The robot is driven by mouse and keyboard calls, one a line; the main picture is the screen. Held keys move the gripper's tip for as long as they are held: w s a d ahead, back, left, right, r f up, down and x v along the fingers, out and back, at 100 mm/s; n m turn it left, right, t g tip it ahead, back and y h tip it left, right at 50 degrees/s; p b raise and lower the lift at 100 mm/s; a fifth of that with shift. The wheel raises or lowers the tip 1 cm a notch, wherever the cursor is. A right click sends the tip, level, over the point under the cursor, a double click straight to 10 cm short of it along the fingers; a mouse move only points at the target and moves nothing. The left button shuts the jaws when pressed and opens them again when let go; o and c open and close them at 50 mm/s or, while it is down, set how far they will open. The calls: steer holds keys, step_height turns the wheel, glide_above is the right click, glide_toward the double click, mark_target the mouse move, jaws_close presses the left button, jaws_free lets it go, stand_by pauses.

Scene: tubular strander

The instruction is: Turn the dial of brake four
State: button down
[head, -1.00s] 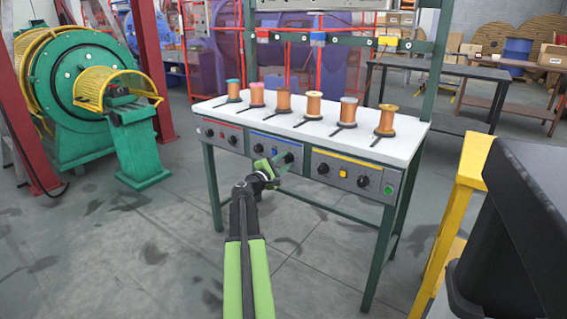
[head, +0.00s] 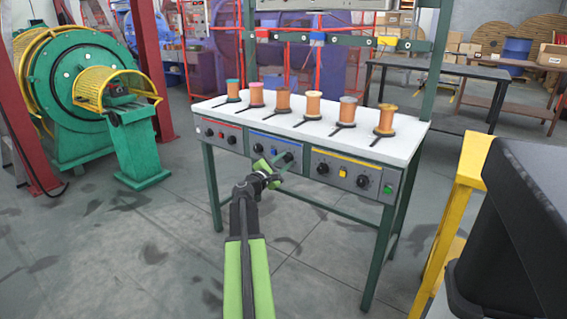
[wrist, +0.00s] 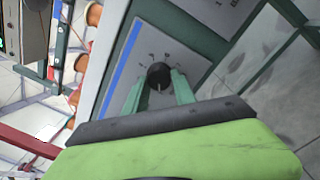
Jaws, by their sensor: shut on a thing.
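The dial of brake four (wrist: 159,73) is the right-hand black knob on the blue-striped panel (wrist: 122,92), at the front of the white bench. In the wrist view it has a pale pointer line and small marks around it. My gripper (wrist: 159,83) has one green finger on each side of the dial and is shut on it. In the head view my gripper (head: 281,164) reaches the same panel from the front left and partly hides it. The dial's knob (head: 289,157) shows at the fingertips.
A red-striped panel (head: 219,133) is on the left and a yellow-striped panel (head: 343,173) on the right, each with dials. Several spools stand on the white benchtop (head: 255,117). A yellow frame (head: 460,190) stands at right. The floor before the bench is clear.

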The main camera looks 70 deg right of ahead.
steer(key=c, duration=1)
jaws_free()
steer(key=shift+c, duration=0.2)
steer(key=v, duration=1.7)
steer(key=shift+a+b, duration=0.2)
steer(key=shift+b, duration=0.2)
